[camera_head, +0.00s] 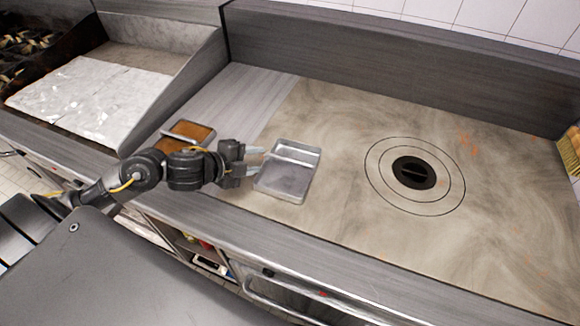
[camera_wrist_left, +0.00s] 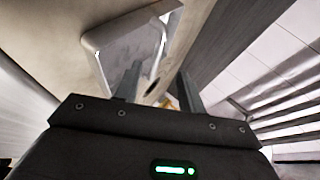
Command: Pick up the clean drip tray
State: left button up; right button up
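The clean drip tray (camera_head: 285,180) is a shallow, empty grey metal tray lying on the worn flat cooking surface in the head view. It also shows in the left wrist view (camera_wrist_left: 125,42), beyond the fingers. My left gripper (camera_head: 261,161) is at the tray's left side, its fingertips close to the rim. In the left wrist view its two fingers (camera_wrist_left: 157,82) stand apart, so it is open. I cannot tell whether the fingers touch the rim. My right gripper is not in view.
A second tray with brown contents (camera_head: 188,137) sits behind my left forearm, on the grey strip. A foil-covered surface (camera_head: 90,95) is at the upper left. A round black plate (camera_head: 414,172) is set in the cooking surface to the right. The surface around it is clear.

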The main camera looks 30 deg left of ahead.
aim_at(277, 157)
pick_arm(q)
jog(key=x, duration=0.2)
jog(key=shift+w+f, duration=0.2)
jog(key=shift+w, duration=0.15)
jog(key=shift+w+d+f, duration=0.1)
jog(key=shift+w+d, duration=0.05)
jog(key=p+x, duration=0.1)
jog(key=x, duration=0.3)
jog(key=shift+w+d+f, duration=0.15)
jog(key=shift+w+f, duration=0.1)
jog(key=shift+s, duration=0.1)
jog(key=shift+c, duration=0.9)
grip_shut()
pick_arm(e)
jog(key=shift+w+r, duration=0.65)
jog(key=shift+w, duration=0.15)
